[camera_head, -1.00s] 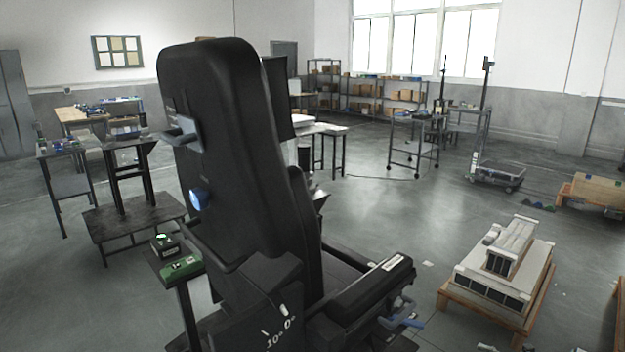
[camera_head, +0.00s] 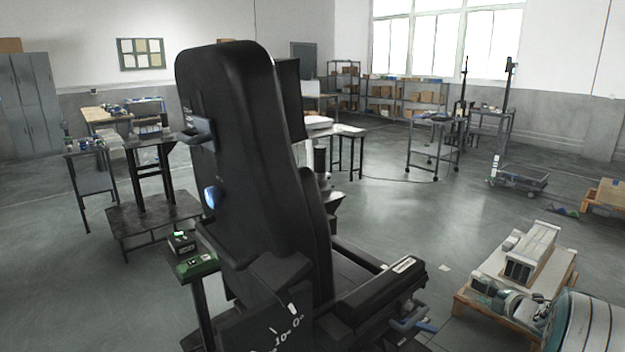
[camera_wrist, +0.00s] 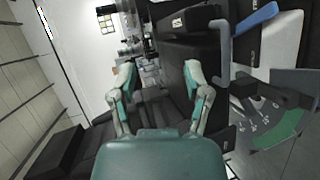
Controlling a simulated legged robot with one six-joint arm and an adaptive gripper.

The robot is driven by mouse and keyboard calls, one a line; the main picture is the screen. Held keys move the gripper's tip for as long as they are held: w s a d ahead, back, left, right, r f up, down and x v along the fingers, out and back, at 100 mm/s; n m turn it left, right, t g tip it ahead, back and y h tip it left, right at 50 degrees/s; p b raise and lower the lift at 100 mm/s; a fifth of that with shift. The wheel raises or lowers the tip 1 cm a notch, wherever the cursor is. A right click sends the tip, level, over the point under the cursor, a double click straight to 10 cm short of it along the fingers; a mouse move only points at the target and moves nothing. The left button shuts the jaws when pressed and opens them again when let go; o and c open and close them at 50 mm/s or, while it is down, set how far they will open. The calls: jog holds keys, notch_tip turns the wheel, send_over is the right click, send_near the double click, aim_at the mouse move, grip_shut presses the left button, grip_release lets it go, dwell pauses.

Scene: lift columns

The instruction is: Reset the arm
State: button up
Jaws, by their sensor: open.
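My gripper (camera_wrist: 159,82) shows in the wrist view with its two green and white fingers spread apart. It is open, and nothing shows between the fingertips. The wrist view is turned on its side. Behind the fingers is the big black padded chair (camera_wrist: 165,105). In the head view the chair (camera_head: 235,150) stands upright in the middle. Part of my arm (camera_head: 585,325) shows at the bottom right of the head view, to the right of the chair.
A small green-topped stand (camera_head: 197,265) is close to the chair's left. Tables (camera_head: 165,140) stand at left, shelves (camera_head: 400,98) at the back. The floor right of centre is mostly clear.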

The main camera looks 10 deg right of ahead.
jog(key=w+a+r+m+h, duration=0.1)
jog(key=a+r+m+h, duration=0.55)
jog(key=r, duration=0.65)
jog(key=s+a+r+m+g, duration=0.2)
jog(key=s+a+r+m, duration=0.35)
jog(key=a, duration=0.35)
jog(key=s+a+f+m+g+y, duration=0.2)
jog(key=s+a+m+g, duration=0.1)
jog(key=s+a, duration=0.9)
jog(key=s+a+f+m+g+y, duration=0.2)
jog(key=s+a+m+g, duration=0.2)
jog(key=s+a, duration=0.7)
jog(key=s, duration=0.7)
jog(key=shift+s+a+f, duration=0.25)
jog(key=shift+a+f, duration=0.15)
